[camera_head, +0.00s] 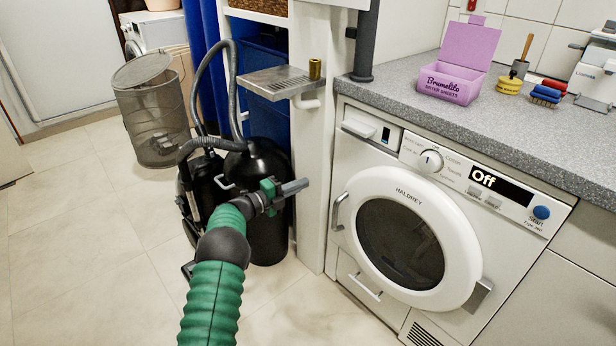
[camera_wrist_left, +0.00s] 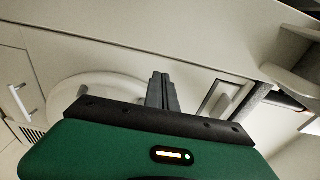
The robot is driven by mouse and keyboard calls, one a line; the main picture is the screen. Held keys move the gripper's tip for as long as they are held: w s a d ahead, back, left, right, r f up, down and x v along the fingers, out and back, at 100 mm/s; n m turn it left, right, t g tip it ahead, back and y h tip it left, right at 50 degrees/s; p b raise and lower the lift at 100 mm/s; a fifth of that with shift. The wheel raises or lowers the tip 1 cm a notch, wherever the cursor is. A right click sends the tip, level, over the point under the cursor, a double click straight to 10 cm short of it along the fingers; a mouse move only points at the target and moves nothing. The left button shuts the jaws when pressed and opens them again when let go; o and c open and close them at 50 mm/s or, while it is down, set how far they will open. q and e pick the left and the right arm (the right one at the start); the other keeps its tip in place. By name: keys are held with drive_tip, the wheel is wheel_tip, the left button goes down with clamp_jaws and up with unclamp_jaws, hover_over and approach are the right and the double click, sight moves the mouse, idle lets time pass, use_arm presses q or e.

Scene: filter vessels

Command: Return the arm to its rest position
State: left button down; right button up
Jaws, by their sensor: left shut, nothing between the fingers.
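My left arm is green and ribbed and comes in from the bottom of the head view. Its gripper (camera_head: 294,187) is shut and empty, its grey fingers pointing right toward the white post beside the dryer. In the left wrist view the closed fingers (camera_wrist_left: 161,92) stand up from the green gripper body, with the dryer front behind them. The dryer (camera_head: 408,275) has its round door closed and its display reads "Off". My right gripper is in neither view.
Behind my gripper stand black vessels (camera_head: 268,222) with grey hoses. A metal drip shelf (camera_head: 270,84) holds a brass cup (camera_head: 315,69). A mesh bin (camera_head: 152,122) stands at the back left. The grey counter (camera_head: 420,112) carries a purple box (camera_head: 455,80). The floor (camera_head: 80,250) at left is clear.

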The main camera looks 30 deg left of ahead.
use_arm(q)
wheel_tip(320, 180, up, 6)
drive_tip(key=d+n+y+p, duration=0.1)
drive_tip(key=n+y+p, duration=0.1)
drive_tip(key=n+y, duration=0.8)
drive_tip(key=s+d+f+n+g+h+p, duration=0.1)
drive_tip(key=s+d+f+n+g+p, duration=0.25)
drive_tip(key=s+d, duration=0.7)
drive_tip(key=s+d+f+n+g+h, duration=0.15)
drive_tip(key=s+d+n+g, duration=0.4)
drive_tip(key=s, duration=0.95)
drive_tip(key=s+d+f+n+g+p, duration=0.1)
drive_tip(key=s+d+f+n+g, duration=0.45)
drive_tip(key=s, duration=0.75)
wheel_tip(320, 180, up, 38)
drive_tip(key=d+m+p, duration=0.1)
drive_tip(key=p, duration=3.4)
drive_tip(key=shift+d+m+t+p, duration=0.2)
drive_tip(key=shift+m+t+p, duration=0.15)
drive_tip(key=shift+t+p, duration=0.1)
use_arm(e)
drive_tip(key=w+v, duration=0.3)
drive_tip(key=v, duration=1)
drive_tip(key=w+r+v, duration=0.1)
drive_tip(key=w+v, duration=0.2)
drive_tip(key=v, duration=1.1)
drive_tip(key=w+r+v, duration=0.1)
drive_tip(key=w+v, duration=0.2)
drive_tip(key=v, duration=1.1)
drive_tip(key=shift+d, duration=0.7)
